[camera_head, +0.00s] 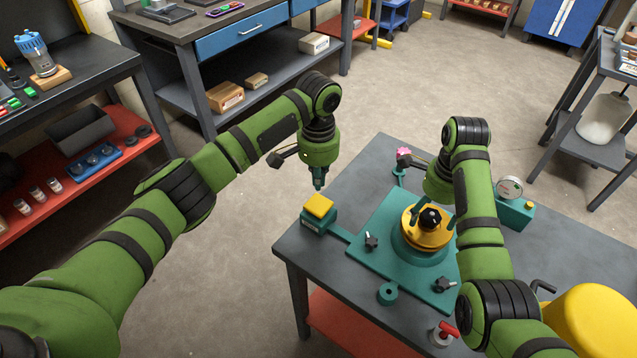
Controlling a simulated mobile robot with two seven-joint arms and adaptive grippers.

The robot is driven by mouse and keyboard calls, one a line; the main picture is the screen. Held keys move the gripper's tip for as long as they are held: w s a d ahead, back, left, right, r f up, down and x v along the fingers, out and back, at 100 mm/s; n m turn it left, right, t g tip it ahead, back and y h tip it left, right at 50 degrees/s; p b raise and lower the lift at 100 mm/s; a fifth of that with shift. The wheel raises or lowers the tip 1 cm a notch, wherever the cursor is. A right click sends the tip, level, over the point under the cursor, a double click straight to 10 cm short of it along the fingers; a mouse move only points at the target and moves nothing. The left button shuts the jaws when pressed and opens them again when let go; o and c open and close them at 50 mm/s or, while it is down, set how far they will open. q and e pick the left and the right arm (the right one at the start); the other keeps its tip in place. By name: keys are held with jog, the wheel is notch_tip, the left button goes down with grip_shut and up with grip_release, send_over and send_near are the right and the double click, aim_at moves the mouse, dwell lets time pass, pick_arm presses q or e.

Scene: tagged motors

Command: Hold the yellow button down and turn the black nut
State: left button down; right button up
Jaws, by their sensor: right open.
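The yellow button (319,206) tops a small teal box at the left edge of the grey table. My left gripper (318,186) points down above the button, its narrow fingers together, with a small gap seeming to remain. The black nut (430,219) sits in the middle of a round yellow disc (419,238) on a teal housing. My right gripper (431,212) is open over the disc, with its fingers around or beside the nut. My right arm hides part of the disc's right side, and I cannot tell whether the fingers touch the nut.
A teal base plate (374,254) with black knobs (371,241) lies on the grey table (312,250). A teal box with a gauge (509,189) stands at the right. A red-handled valve (443,332) is near the front. Shelves stand around, with open floor between.

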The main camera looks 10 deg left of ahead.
pick_arm(q)
jog(key=shift+r, duration=0.1)
pick_arm(e)
notch_tip(320, 180, up, 8)
jog(key=p, duration=1)
jog(key=shift+r, duration=0.1)
pick_arm(q)
notch_tip(320, 180, up, 10)
